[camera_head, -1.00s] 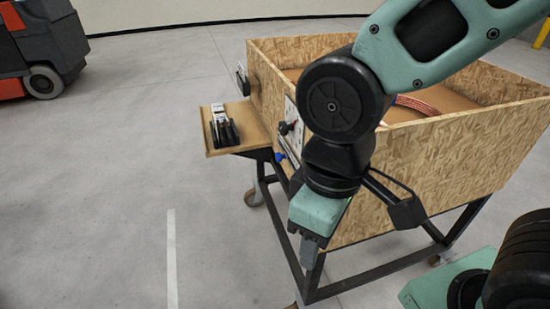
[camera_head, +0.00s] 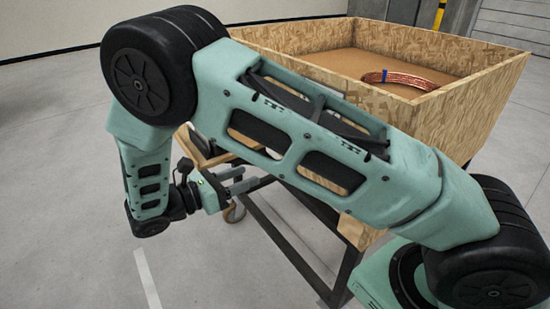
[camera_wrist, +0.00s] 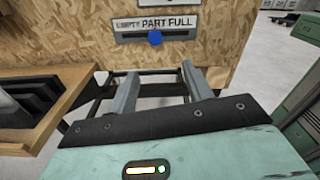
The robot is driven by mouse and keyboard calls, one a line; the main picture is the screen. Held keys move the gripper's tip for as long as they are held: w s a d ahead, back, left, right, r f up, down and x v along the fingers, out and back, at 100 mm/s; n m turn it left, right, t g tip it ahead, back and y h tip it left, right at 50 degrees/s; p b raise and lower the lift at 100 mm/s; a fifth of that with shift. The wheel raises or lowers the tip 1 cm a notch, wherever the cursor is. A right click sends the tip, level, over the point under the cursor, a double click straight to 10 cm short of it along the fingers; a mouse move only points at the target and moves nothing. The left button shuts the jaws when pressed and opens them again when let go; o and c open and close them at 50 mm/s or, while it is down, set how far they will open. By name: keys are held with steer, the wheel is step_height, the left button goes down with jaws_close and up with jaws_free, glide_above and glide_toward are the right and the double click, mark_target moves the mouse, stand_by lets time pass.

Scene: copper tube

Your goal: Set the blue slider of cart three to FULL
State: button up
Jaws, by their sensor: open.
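The blue slider (camera_wrist: 155,38) is a round knob on the grey label strip (camera_wrist: 193,33) of the cart's chipboard side. The strip reads EMPTY, PART, FULL from left to right, and the knob sits below PART. The cart (camera_head: 455,110) is a chipboard box on a dark frame; I see no cart number. My gripper (camera_wrist: 160,88) is open and empty, its two fingers pointing at the cart side. The knob lies ahead, above the gap between the fingertips in the wrist view, apart from them.
A wooden side shelf (camera_wrist: 67,120) with a black holder (camera_wrist: 35,95) stands close left of my gripper. A copper coil (camera_head: 400,78) lies inside the cart. A white floor line (camera_head: 147,278) runs at the lower left; the floor there is clear.

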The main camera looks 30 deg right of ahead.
steer(key=d, duration=0.5)
steer(key=w+d, duration=0.1)
steer(key=d, duration=1.1)
steer(key=shift+w+f+p, duration=0.15)
steer(key=shift+p, duration=0.25)
jaws_close()
steer(key=s+p, duration=0.2)
steer(key=s, duration=0.4)
steer(key=shift+s+p, duration=0.2)
steer(key=shift+p, duration=0.1)
